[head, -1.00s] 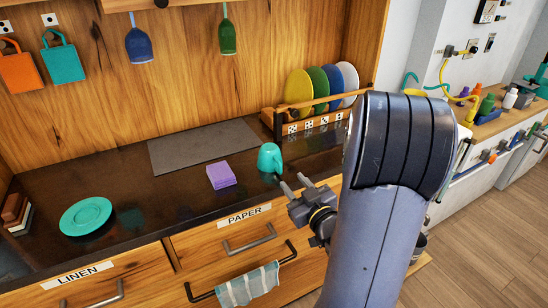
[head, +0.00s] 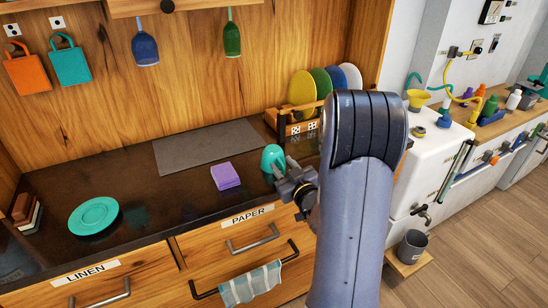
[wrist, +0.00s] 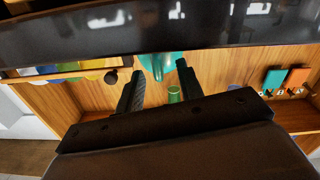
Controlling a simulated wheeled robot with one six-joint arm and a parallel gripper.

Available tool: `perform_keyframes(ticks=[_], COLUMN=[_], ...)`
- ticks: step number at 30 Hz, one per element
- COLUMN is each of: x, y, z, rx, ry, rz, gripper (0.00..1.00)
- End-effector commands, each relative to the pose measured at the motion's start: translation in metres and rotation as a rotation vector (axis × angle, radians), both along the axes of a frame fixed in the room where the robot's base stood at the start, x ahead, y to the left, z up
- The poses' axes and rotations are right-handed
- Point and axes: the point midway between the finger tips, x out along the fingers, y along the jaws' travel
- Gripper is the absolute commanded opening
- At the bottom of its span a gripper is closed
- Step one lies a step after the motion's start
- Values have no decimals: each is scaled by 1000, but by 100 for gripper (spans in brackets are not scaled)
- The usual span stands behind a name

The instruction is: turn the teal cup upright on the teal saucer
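The teal cup (head: 272,158) stands mouth down on the dark counter, its rounded base up, right of the purple block. The teal saucer (head: 94,216) lies flat and empty at the counter's left. My gripper (head: 282,172) is at the cup's near right side. In the wrist view, which is upside down, the open fingers (wrist: 158,82) point at the cup (wrist: 157,64), which shows between and just beyond the tips. Contact cannot be told. The cup's handle is not clearly visible now.
A purple block (head: 225,176) sits left of the cup, and a grey mat (head: 205,145) lies behind. A rack of colored plates (head: 302,90) stands behind right. The counter between block and saucer is clear. Small stacked blocks (head: 25,211) stand at far left.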

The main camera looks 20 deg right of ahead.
Motion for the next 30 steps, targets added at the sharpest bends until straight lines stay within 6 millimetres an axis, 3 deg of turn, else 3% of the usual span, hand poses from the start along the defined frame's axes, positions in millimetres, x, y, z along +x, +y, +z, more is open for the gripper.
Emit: perform_keyframes(ticks=[14,30], x=[0,0], y=[0,0], z=[0,2], rx=[0,-1], ry=[0,0], rz=[0,0], gripper=[0,0])
